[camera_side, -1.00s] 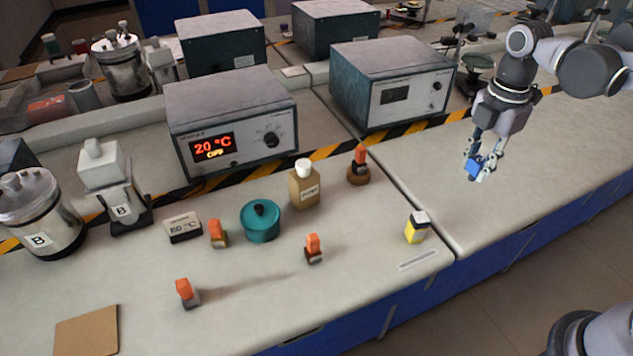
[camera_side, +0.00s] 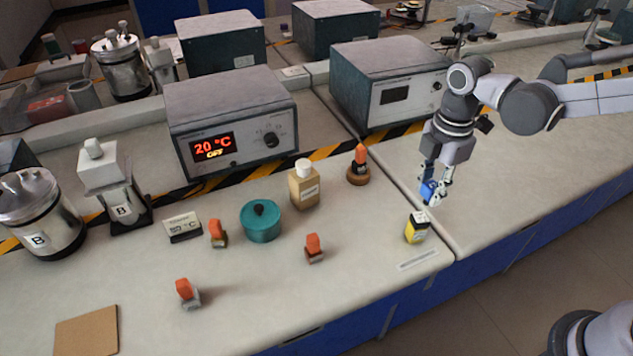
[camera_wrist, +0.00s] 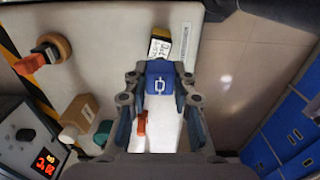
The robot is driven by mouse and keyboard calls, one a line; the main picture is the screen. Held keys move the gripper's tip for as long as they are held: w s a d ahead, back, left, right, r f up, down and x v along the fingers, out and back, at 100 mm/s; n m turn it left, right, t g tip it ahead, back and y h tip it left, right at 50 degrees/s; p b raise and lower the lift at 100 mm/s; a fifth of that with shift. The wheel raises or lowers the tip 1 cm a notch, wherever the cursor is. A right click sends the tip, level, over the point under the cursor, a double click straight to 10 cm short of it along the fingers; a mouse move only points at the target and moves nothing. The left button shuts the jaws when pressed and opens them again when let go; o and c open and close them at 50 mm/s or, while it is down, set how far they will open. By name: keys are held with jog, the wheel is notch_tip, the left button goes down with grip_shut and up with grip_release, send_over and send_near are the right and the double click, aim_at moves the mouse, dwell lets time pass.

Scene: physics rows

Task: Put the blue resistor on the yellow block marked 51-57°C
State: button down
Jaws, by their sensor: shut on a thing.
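The blue resistor (camera_side: 428,191) is held between the fingers of my gripper (camera_side: 434,193), in the air above the bench. In the wrist view the resistor (camera_wrist: 160,78) is a blue block with a white symbol, between the two fingertips (camera_wrist: 158,80). The yellow block (camera_side: 416,231) stands on the bench near the right front edge, just below and slightly left of the resistor in the side view. In the wrist view the yellow block (camera_wrist: 160,47) lies just beyond the resistor, with a dark-printed white label; its text is too small to read.
Several orange-topped pieces stand nearby, one (camera_side: 314,247) left of the yellow block and one on a round brown base (camera_side: 359,173). A teal pot (camera_side: 261,226) and tan bottle (camera_side: 304,188) are farther left. A heater box (camera_side: 233,120) reads 20 °C OFF.

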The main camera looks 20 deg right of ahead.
aim_at(426, 203)
jog(key=shift+f, duration=2.05)
jog(key=shift+f, duration=0.1)
jog(key=c, duration=1.1)
grip_release()
